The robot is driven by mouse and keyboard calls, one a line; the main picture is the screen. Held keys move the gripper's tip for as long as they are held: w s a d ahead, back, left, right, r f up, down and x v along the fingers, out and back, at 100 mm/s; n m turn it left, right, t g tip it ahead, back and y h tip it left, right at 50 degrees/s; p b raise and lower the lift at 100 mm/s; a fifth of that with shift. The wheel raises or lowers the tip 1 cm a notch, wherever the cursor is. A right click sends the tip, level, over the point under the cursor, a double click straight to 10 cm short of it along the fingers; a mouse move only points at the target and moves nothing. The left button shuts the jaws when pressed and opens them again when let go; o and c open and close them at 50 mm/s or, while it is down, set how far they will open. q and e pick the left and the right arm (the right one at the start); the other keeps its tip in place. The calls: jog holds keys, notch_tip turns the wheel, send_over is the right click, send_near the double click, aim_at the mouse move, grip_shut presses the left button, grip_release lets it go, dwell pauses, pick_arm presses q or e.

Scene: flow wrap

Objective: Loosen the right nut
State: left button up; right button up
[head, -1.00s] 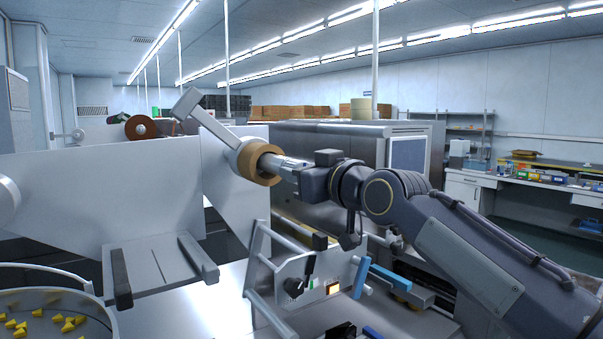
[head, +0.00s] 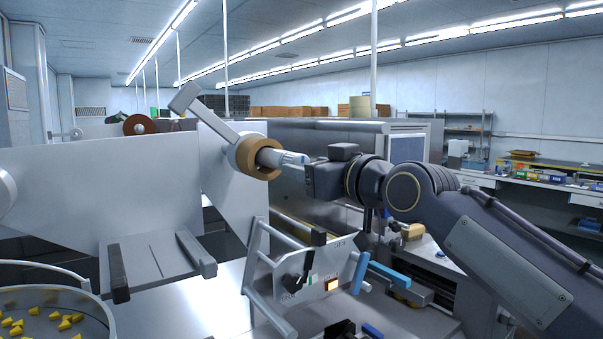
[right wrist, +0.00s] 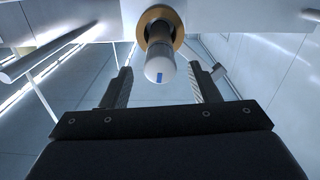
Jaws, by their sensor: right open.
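A tan ring (head: 258,157) sits on a shaft at the upper right of the grey machine plate, and also shows in the right wrist view (right wrist: 177,33). A pale round-ended cylinder (right wrist: 160,66) with a small blue mark sticks out through the ring. I cannot tell which of these parts is the right nut. My right gripper (right wrist: 163,88) is open, its two fingers spread to either side of the cylinder's end with gaps visible. In the head view my right gripper (head: 297,163) points left at the cylinder. My left gripper is out of view.
A slanted metal bar (head: 207,108) rises behind the ring. Below is a control panel (head: 305,278) with knobs, and a blue bar (head: 389,274) beside it. A round bowl (head: 50,301) of yellow pieces stands at lower left.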

jog(key=shift+b+v, duration=0.55)
jog(key=shift+v, duration=1.6)
jog(key=s+d+f+m+g+h, duration=0.1)
jog(key=s+d+f+h, duration=0.2)
jog(key=f, duration=0.4)
jog(key=s+d+f+m+g+h, duration=0.1)
jog(key=s+d+f+m+g, duration=0.15)
jog(key=d+f, duration=0.45)
jog(key=s+d+f+m+g+h, duration=0.1)
jog(key=s+d+f+m+g, duration=0.1)
jog(key=s+f, duration=0.9)
jog(key=s+d+f+m+g+h, duration=0.1)
jog(key=s+d+f+m+g, duration=0.2)
jog(key=s+f, duration=0.8)
notch_tip(320, 180, down, 8)
jog(key=shift+s+f+m+g, duration=0.2)
jog(key=shift+s+m+g, duration=0.1)
jog(key=shift+m+g, duration=0.15)
